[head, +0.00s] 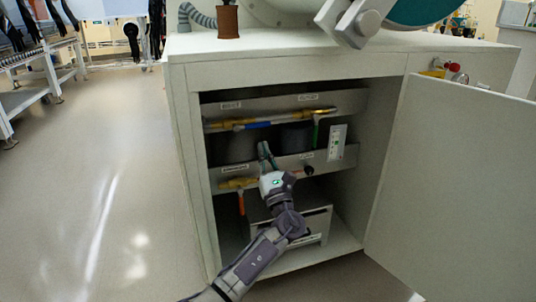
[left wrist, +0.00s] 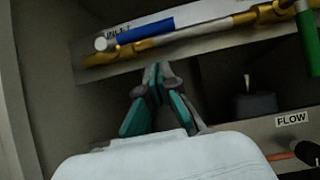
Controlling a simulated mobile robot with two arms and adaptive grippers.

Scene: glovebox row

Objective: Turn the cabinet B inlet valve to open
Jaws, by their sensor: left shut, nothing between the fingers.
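The inlet valve's blue lever (left wrist: 145,30) lies along the brass-and-steel pipe, beside an INLET label (left wrist: 118,28) in the left wrist view. In the head view the blue lever (head: 258,124) is on the upper panel inside the open cabinet (head: 187,150); I cannot read a cabinet letter. My left gripper (left wrist: 157,68) is shut and empty, its teal fingers pointing up just below the pipe and lever, apparently apart from them. In the head view the left gripper (head: 264,149) reaches into the cabinet from below. My right gripper is not in view.
A green lever (left wrist: 307,42) hangs down from the pipe's right part. A lower panel carries a FLOW label (left wrist: 292,119), a black knob (head: 308,170) and an orange lever (head: 241,203). The cabinet door (head: 455,190) stands open at right. Floor at left is clear.

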